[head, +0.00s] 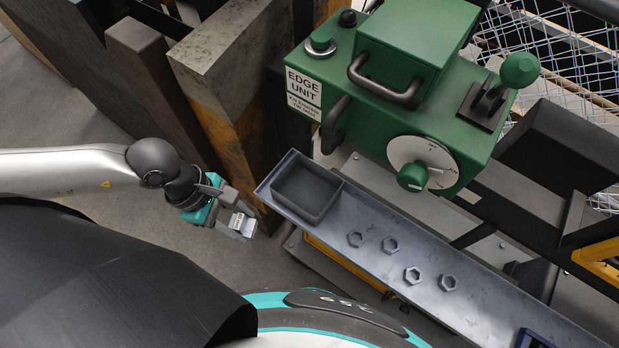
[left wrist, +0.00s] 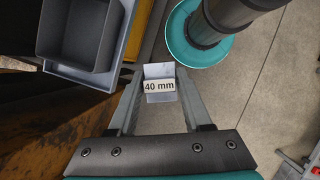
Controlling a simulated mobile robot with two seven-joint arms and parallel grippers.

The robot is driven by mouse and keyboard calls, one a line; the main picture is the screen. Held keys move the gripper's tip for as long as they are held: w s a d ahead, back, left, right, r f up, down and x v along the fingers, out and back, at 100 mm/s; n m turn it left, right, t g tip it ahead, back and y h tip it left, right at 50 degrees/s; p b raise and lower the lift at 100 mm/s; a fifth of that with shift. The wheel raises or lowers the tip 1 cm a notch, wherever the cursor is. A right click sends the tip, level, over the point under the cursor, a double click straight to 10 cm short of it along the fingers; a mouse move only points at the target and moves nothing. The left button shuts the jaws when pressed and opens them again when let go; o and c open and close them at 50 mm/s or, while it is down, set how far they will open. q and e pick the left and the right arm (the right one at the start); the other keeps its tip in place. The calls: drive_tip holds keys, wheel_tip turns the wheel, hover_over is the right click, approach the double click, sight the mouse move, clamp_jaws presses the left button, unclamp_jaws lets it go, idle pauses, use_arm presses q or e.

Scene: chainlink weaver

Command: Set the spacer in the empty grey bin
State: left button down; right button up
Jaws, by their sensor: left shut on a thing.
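My left gripper (head: 240,224) is shut on the spacer, a small pale metal block. In the left wrist view the spacer (left wrist: 159,96) sits between the two fingertips and carries a white label reading "40 mm". The grey bin (head: 325,207) is an open dark grey box at the left end of the long metal tray, and it looks empty. The gripper and spacer are off the tray's end, to the left of the bin in the head view. The bin (left wrist: 104,56) shows at the upper left of the left wrist view. My right gripper is not in view.
The blue-grey tray (head: 470,312) holds several hex nuts (head: 390,245) right of the bin. A dark blue container (head: 533,338) is partly visible at the lower right. The green edge unit (head: 375,120) overhangs behind the tray. Wooden beams (head: 225,75) stand behind my left gripper.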

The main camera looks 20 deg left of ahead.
use_arm(q)
drive_tip(key=w+d, duration=0.3)
drive_tip(key=w, duration=0.2)
hover_over(313, 196)
drive_tip(key=a, duration=0.1)
drive_tip(key=shift+a+f, duration=0.2)
drive_tip(key=shift+f, duration=3.25)
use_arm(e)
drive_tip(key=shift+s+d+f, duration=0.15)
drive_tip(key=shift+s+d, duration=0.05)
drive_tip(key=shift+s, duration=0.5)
use_arm(q)
drive_tip(key=shift+a, duration=0.1)
drive_tip(key=c, duration=0.8)
unclamp_jaws()
drive_tip(key=shift+f+b, duration=0.2)
drive_tip(key=shift+b, duration=0.15)
drive_tip(key=o, duration=0.5)
drive_tip(key=shift+c, duration=0.2)
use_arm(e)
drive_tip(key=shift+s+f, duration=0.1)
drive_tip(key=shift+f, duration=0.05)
use_arm(q)
drive_tip(key=shift+r, duration=0.2)
